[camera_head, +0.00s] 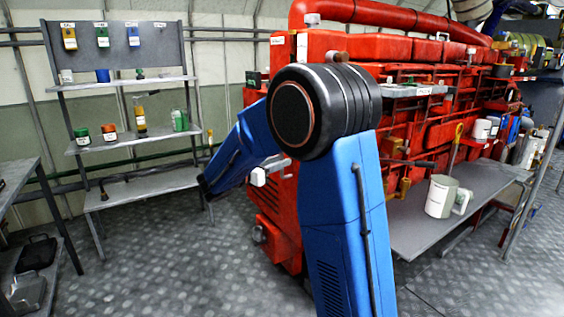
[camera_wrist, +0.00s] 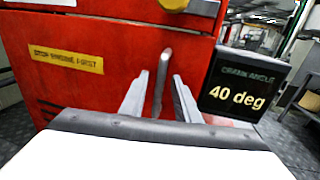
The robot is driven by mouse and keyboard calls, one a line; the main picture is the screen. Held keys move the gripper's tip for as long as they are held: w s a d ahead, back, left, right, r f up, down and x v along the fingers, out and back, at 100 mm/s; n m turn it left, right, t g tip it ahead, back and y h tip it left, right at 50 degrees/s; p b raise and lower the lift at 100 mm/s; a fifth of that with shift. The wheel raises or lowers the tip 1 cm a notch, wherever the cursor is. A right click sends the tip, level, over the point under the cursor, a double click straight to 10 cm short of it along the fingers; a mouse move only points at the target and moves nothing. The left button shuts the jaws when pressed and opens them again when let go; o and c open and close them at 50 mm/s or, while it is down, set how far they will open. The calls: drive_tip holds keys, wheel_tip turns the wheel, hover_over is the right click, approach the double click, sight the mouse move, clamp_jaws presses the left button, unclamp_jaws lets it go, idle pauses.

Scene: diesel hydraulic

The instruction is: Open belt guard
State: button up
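The belt guard appears to be the red panel (camera_wrist: 95,90) with a yellow "STOP ENGINE FIRST" label (camera_wrist: 67,60) in the wrist view. A grey upright bar handle (camera_wrist: 162,75) stands on it. My gripper (camera_wrist: 160,78) is open, with one finger to each side of the handle in the picture. Gaps show between the fingers and the handle; I cannot tell how deep the handle sits between them. In the head view my blue arm covers much of the red engine's (camera_head: 360,48) near end, and the guard is not clearly visible there.
A dark "CRANK ANGLE" display (camera_wrist: 240,90) reading 40 deg sits close to the right of my gripper. A grey shelf rack (camera_head: 125,140) stands at the left. A grey bench (camera_head: 425,230) with a white jug (camera_head: 439,197) is at the right. The floor between rack and engine is clear.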

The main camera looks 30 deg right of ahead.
drive_tip(key=shift+x, duration=0.85)
clamp_jaws()
